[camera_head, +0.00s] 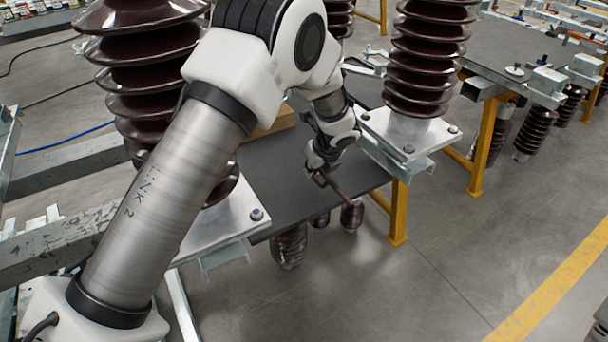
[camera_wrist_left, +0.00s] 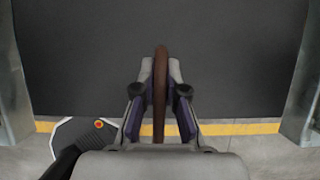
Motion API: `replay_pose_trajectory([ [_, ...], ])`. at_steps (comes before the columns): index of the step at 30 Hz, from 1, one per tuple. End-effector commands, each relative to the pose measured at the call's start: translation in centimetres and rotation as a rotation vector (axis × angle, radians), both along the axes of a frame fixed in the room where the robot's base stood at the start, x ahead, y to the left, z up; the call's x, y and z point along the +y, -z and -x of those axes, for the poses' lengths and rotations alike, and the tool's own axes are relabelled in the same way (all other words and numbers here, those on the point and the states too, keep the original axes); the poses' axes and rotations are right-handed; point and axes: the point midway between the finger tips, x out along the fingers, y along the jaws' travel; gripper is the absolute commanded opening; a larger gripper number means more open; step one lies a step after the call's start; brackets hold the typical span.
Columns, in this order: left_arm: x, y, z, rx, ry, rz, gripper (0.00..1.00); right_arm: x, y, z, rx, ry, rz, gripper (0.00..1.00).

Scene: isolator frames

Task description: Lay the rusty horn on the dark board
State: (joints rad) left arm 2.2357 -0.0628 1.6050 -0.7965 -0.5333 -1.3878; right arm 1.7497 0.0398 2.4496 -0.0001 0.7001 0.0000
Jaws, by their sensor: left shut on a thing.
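The rusty horn (camera_head: 337,190) is a thin brown curved bar. My left gripper (camera_head: 318,174) is shut on it over the dark board (camera_head: 275,172), close to the board's front edge. I cannot tell whether the horn touches the board. My right gripper is in neither view.
Large brown ribbed insulators stand on metal plates left (camera_head: 150,60) and right (camera_head: 415,65) of the board. A cardboard-coloured block (camera_head: 275,122) sits at its back. A yellow leg (camera_head: 398,215) is at the front right. The board's middle looks bare.

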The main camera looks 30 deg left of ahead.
Motion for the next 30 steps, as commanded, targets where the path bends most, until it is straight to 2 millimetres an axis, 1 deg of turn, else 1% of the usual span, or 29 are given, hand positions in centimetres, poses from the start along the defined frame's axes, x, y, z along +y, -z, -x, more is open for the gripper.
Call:
replay_pose_trajectory([
  [1, 1.1, 0.4, -0.8, -0.003, -0.005, 0.003, 0.00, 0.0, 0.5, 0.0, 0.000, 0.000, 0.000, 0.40],
  [3, 2.5, 0.5, -1.8, -0.001, -0.004, 0.002, 0.00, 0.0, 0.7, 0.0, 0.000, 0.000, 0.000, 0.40],
  [6, 3.9, 0.5, -2.9, -0.002, -0.004, 0.001, 0.00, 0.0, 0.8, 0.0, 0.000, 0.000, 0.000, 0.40],
  [8, 4.4, 0.6, -3.2, 0.000, -0.002, 0.000, 0.00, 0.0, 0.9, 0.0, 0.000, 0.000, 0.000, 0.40],
  [11, 4.6, 1.6, -3.4, 0.000, -0.001, -0.001, 0.00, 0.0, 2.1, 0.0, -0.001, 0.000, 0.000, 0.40],
  [15, 4.5, 4.1, -3.4, -0.001, 0.000, -0.001, 0.00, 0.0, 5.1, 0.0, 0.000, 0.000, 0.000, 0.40],
  [16, 4.5, 4.4, -3.4, -0.001, 0.000, -0.001, 0.00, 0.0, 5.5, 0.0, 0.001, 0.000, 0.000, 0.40],
  [18, 4.5, 4.4, -3.4, -0.001, -0.001, -0.001, 0.00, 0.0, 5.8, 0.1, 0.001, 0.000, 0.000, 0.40],
  [21, 4.5, 4.0, -3.4, 0.000, -0.001, 0.000, 0.00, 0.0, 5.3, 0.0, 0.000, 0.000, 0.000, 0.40],
  [27, 4.5, 4.2, -3.3, 0.000, -0.001, 0.000, 0.00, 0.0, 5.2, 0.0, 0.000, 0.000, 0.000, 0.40],
  [28, 4.5, 4.2, -3.3, 0.000, -0.001, 0.000, 0.21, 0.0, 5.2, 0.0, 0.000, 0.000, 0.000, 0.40],
  [29, 4.5, 4.2, -3.3, 0.000, -0.001, 0.000, 0.32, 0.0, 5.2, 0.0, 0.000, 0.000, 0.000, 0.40],
  [30, 4.5, 4.2, -3.3, 0.000, -0.001, 0.000, 0.36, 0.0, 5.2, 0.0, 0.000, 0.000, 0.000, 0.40],
])
